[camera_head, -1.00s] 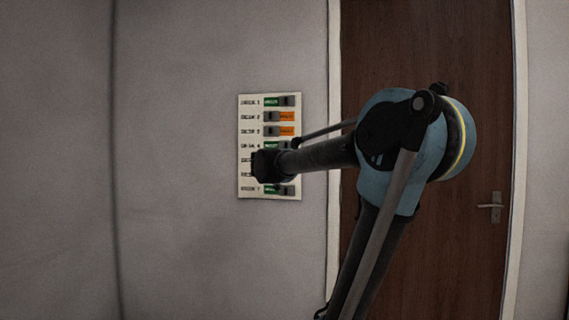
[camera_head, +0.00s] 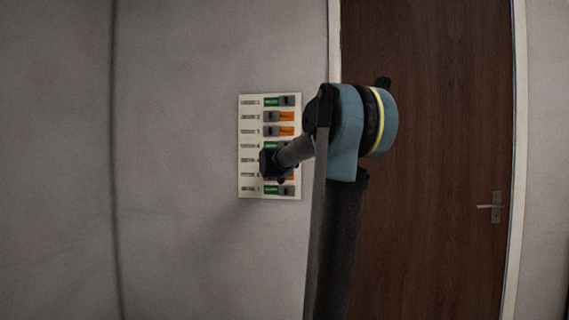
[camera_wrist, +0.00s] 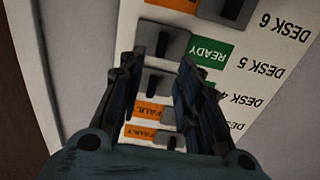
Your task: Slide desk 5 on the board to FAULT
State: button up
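The white board (camera_head: 250,192) hangs on the wall; it shows upside down in the wrist view (camera_wrist: 285,45). In the wrist view the desk 5 row has a grey slider knob (camera_wrist: 162,40) at the left and a green READY label (camera_wrist: 210,52) uncovered to its right. My gripper (camera_wrist: 158,64) is open, with its two dark fingers apart. The fingertips show just below the desk 5 knob in that view, and the knob is not between them. In the head view my gripper (camera_head: 270,163) hides the desk 5 row.
The desk 6 knob (camera_wrist: 228,10) sits above the desk 5 row in the wrist view. The desk 4 knob (camera_wrist: 158,83) shows between my fingers, with orange FAULT labels (camera_wrist: 150,110) lower down. A brown door (camera_head: 440,130) stands right of the board.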

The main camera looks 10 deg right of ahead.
jog(key=x, duration=0.6)
jog(key=shift+w+d, duration=0.1)
jog(key=shift+w, duration=0.05)
grip_shut()
